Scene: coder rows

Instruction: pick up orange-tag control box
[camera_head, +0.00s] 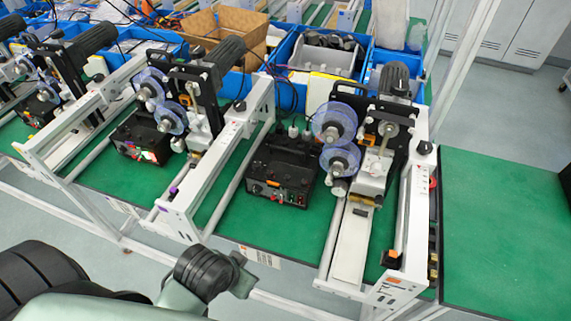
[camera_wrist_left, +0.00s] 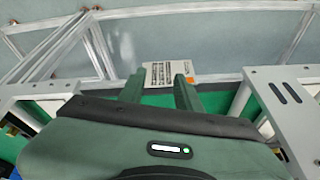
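A black control box (camera_head: 282,181) with an orange tag on its front sits on the green bench top in the head view, between two white rails and left of the blue reels. A second, similar black box (camera_head: 143,138) with red and white marks on its front stands further left. My left gripper (camera_wrist_left: 158,89) shows in the wrist view with two green fingers apart and nothing between them. It is over the bench's front edge, near a white printed label (camera_wrist_left: 171,72). No control box shows in the wrist view. My right gripper is not in view.
White rails stand on both sides of the box; the right machine (camera_head: 375,150) with blue reels is close beside it. Blue bins (camera_head: 290,95) and a cardboard box (camera_head: 225,28) are behind. A bare green top (camera_head: 505,225) is at right.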

